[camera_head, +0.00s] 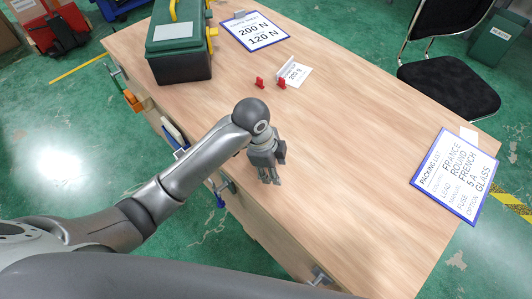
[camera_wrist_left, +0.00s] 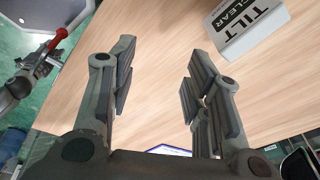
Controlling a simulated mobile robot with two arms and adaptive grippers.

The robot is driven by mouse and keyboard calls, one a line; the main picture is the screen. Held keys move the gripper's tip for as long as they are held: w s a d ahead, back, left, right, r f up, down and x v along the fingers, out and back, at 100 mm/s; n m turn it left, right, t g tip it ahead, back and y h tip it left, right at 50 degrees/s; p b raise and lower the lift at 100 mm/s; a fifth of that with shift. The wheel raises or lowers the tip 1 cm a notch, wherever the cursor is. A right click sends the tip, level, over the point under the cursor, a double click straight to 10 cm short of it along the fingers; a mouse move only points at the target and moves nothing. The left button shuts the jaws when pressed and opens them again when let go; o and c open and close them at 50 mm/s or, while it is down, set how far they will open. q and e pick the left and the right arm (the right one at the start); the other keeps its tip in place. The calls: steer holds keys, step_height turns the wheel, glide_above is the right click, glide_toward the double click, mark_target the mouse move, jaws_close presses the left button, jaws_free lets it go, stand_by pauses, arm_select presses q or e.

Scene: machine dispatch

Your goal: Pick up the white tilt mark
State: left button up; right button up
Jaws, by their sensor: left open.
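The white tilt mark (camera_wrist_left: 248,28) is a white block with dark "TILT CLEAR" lettering. It lies on the wooden table at the top right of the left wrist view, partly cut off by the picture's edge. I cannot make it out in the head view, where my left arm covers part of the table. My left gripper (camera_head: 268,176) is over the table near its left edge, fingers pointing down. In the left wrist view my left gripper (camera_wrist_left: 160,70) is open, with only bare wood between its fingers; the mark is apart from it, beyond the right finger. My right gripper is not in view.
A green toolbox (camera_head: 180,55) stands at the table's far left. A "200 N 120 N" sign (camera_head: 254,31), a small card (camera_head: 297,72) by red stands (camera_head: 260,83) and a packing list sign (camera_head: 455,177) lie on the table. A black chair (camera_head: 450,85) is beyond. The table's middle (camera_head: 350,150) is clear.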

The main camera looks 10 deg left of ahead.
arm_select(q)
steer(key=w+a+r+m, duration=0.1)
steer(key=w+r, duration=0.1)
steer(key=w+a+r+m+y, duration=0.1)
steer(key=w+a+r+m, duration=0.1)
steer(key=w, duration=0.1)
steer(key=w+a+r+m+y, duration=0.1)
steer(key=w+r+m, duration=0.1)
steer(key=w, duration=0.1)
steer(key=shift+w+a+r+g, duration=0.2)
steer(key=shift+a+r+g, duration=0.1)
steer(key=shift+g, duration=0.1)
step_height(320, 180, down, 5)
steer(key=shift+f, duration=0.1)
steer(key=shift+d+f, duration=0.2)
steer(key=shift+f, duration=1.15)
steer(key=shift+d+f, duration=0.15)
steer(key=shift+f, duration=1.15)
steer(key=shift+s, duration=0.1)
steer(key=shift+c, duration=0.4)
jaws_close()
